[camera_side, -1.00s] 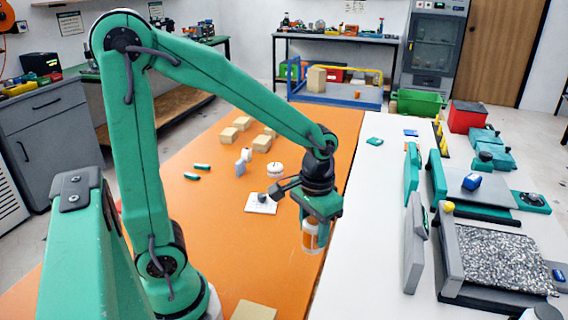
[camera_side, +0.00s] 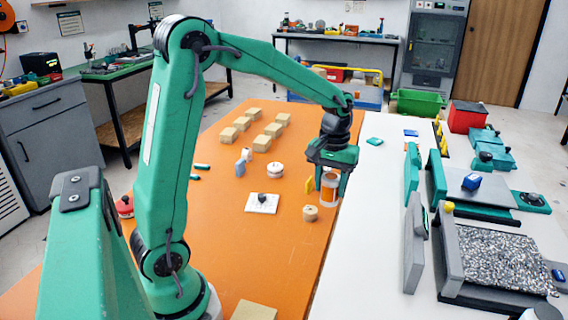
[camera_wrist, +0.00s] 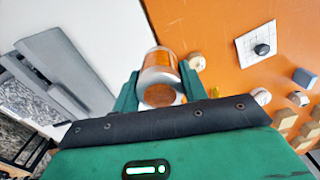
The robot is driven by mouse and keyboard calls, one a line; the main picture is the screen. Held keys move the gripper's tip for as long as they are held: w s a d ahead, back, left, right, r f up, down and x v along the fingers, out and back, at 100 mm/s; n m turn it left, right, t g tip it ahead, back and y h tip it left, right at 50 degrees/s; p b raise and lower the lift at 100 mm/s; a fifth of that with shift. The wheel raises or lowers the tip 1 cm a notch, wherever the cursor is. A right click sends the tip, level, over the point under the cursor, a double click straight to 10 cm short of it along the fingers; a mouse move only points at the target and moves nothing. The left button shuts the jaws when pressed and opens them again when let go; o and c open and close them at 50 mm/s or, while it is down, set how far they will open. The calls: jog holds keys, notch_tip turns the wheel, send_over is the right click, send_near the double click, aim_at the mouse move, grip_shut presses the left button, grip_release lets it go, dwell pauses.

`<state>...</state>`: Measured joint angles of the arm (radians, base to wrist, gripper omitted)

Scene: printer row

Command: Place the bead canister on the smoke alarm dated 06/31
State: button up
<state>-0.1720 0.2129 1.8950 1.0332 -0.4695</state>
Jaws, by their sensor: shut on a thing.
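My gripper (camera_side: 330,176) is shut on the bead canister (camera_side: 329,190), an orange cylinder with pale ends. It holds the canister roughly upright over the right edge of the orange table; any gap beneath is hard to judge. In the wrist view the canister (camera_wrist: 160,80) sits between the green fingers of my gripper (camera_wrist: 158,88). A round white thing (camera_side: 275,170), perhaps a smoke alarm, lies on the table left of my gripper. No 06/31 date is legible, so I cannot tell which thing carries it.
A small tan cylinder (camera_side: 310,213) stands just in front of the canister. A white sheet with a dark knob (camera_side: 262,202) lies to its left. Several tan blocks (camera_side: 262,143) lie farther back. A white bench with grey and green equipment (camera_side: 413,240) runs along the right.

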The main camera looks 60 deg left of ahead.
jog(key=w+a+r+n, duration=0.1)
jog(key=w+a+n, duration=0.2)
jog(key=a, duration=0.4)
jog(key=w+a+n, duration=0.3)
jog(key=a, duration=0.4)
jog(key=n, duration=0.5)
send_over(275, 165)
notch_tip(275, 165, down, 7)
jog(key=shift+a+r, duration=0.1)
jog(key=shift+r, duration=0.1)
jog(key=shift+f, duration=0.1)
jog(key=shift+f, duration=1.9)
jog(key=shift+f, duration=0.15)
jog(key=o, duration=1)
jog(key=shift+o, duration=0.2)
